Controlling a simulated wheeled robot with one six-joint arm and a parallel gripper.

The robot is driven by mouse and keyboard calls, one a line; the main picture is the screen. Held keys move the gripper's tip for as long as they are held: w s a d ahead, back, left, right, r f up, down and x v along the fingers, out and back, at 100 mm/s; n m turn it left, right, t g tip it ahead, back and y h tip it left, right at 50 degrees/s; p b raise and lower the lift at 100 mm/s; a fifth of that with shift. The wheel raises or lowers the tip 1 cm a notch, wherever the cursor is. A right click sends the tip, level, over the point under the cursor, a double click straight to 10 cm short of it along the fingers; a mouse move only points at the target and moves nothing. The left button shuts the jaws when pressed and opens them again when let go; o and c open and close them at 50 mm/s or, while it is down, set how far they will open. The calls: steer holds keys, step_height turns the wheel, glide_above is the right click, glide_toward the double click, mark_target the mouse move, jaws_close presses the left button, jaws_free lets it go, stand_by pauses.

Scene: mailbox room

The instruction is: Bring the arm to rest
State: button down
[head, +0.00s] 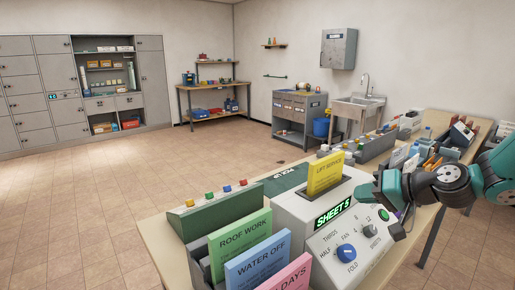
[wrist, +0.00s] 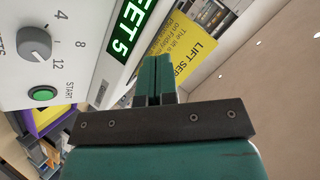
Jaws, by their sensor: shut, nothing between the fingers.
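My arm reaches in from the right in the head view. My gripper (head: 368,190) is at the right side of a white folding machine (head: 300,212) with a lit "SHEET 5" display (head: 333,214). In the wrist view my gripper (wrist: 153,72) is shut, its green fingers together and empty. Behind the fingertips are the machine's display (wrist: 132,30) and a yellow "LIFT SERVICE" sheet (wrist: 190,50). That yellow sheet (head: 325,173) stands upright in the machine's top. I cannot tell the exact gap between the fingers and the machine.
The machine's front has knobs (head: 347,253) and a green start button (wrist: 42,95). Left of it a rack holds green "ROOF WORK" (head: 240,245), blue "WATER OFF" (head: 258,265) and pink (head: 290,275) sheets. More holders crowd the table behind. Open tiled floor (head: 120,180) lies left.

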steer(key=s+a+r+n+g+h, duration=0.1)
steer(key=s+a+r+n+g, duration=0.15)
steer(key=s+a, duration=0.45)
steer(key=s+a+r+n+g, duration=0.25)
steer(key=s+a+g, duration=0.2)
steer(key=s, duration=0.45)
steer(key=s+n+g+h, duration=0.1)
steer(key=s+n+h, duration=0.2)
steer(key=s, duration=1.1)
steer(key=shift+d+g+h, duration=0.2)
steer(key=shift+g+h, duration=0.2)
